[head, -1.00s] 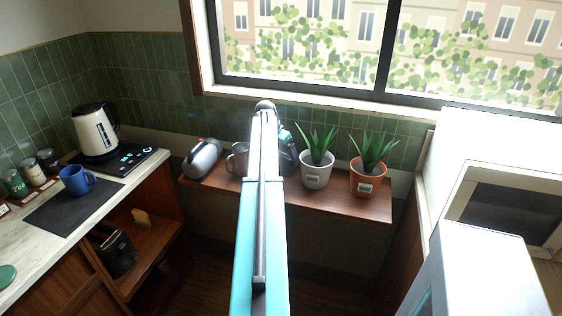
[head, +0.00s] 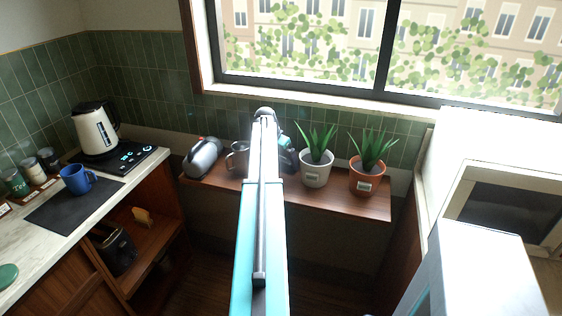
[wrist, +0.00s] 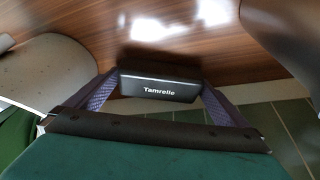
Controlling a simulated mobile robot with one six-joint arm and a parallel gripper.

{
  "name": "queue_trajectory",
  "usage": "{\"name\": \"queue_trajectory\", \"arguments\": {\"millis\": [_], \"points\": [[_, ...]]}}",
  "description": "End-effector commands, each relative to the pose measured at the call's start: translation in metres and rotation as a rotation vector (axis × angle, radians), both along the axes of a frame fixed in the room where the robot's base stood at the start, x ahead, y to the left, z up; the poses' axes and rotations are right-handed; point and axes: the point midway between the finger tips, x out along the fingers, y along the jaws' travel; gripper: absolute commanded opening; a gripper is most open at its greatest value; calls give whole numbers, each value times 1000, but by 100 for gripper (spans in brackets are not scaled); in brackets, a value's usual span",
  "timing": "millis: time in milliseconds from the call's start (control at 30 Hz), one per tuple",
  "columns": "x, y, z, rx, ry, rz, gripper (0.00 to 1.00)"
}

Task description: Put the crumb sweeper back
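In the wrist view a dark box-shaped thing with a white "Tamrelle" label, which I take for the crumb sweeper (wrist: 158,85), sits between the two fingers of my gripper (wrist: 162,86). Both fingers meet its sides, so my gripper looks shut on it. It is over the wooden shelf (wrist: 215,55); I cannot tell whether it touches the wood. In the head view my arm hides the sweeper and most of the gripper, in front of the shelf (head: 340,203) below the window.
On the shelf stand a grey appliance (head: 203,158) and a metal mug (head: 238,160) left of my arm. A white-potted plant (head: 316,175) and a terracotta-potted plant (head: 367,183) stand to its right. The white pot (wrist: 45,75) is close beside my gripper. Tiled wall lies behind.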

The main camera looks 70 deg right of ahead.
Motion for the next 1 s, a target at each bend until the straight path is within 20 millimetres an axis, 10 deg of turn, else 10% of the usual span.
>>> {"name": "queue_trajectory", "arguments": {"millis": [1000], "points": [[12,34,88,-1,0,1,100]]}}
